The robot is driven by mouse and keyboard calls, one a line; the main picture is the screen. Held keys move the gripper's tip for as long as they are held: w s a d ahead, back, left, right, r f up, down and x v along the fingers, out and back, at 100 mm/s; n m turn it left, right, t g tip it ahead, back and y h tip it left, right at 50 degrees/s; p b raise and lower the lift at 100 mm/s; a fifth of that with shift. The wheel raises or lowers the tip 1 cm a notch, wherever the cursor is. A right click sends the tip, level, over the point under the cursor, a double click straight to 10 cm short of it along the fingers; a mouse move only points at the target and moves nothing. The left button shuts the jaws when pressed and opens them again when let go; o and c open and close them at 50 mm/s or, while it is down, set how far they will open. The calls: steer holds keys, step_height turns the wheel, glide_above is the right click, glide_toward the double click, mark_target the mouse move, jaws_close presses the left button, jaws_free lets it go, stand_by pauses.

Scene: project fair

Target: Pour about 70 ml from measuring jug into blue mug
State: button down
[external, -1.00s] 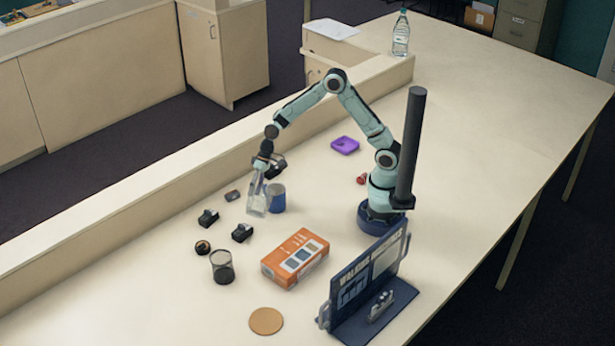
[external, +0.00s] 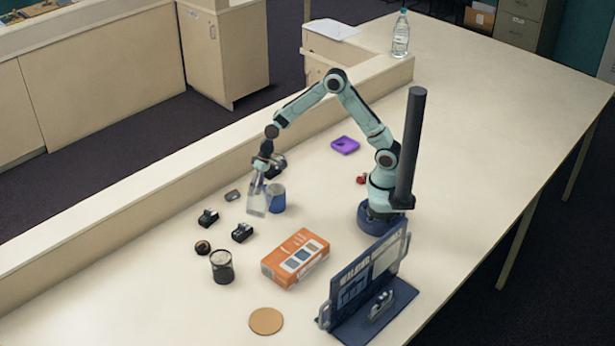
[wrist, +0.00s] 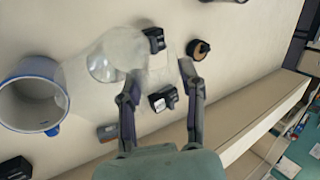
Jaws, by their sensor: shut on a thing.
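The clear measuring jug (external: 256,202) is held by my gripper (external: 266,164), just left of and beside the blue mug (external: 277,199) in the external view. The jug looks slightly tilted, and I cannot tell its liquid level. In the wrist view the see-through jug (wrist: 112,52) lies at the fingertips of my gripper (wrist: 160,72), which is shut on it. The mug, blue outside and pale inside, stands upright on the table. It shows at the left of the wrist view (wrist: 58,92), with its open mouth facing the camera. I see no stream between them.
Small black objects (external: 242,232) and a dark mesh cup (external: 222,268) stand to the left and in front. An orange box (external: 296,258) lies in front, near a navy display stand (external: 372,290). A purple item (external: 345,145) lies behind. A low ledge (external: 150,198) runs along the left.

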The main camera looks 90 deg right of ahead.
steer(key=shift+a, duration=0.1)
steer(key=shift+w+a+f+h+b, duration=0.3)
steer(key=shift+a+f, duration=0.05)
steer(key=shift+a, duration=0.15)
steer(key=w+a+g+h+b, duration=0.3)
steer(key=a+h, duration=0.2)
steer(key=a, duration=0.1)
steer(key=shift+w+r+g+h, duration=0.2)
steer(key=shift+w+g+h, duration=0.1)
steer(key=shift+h, duration=0.1)
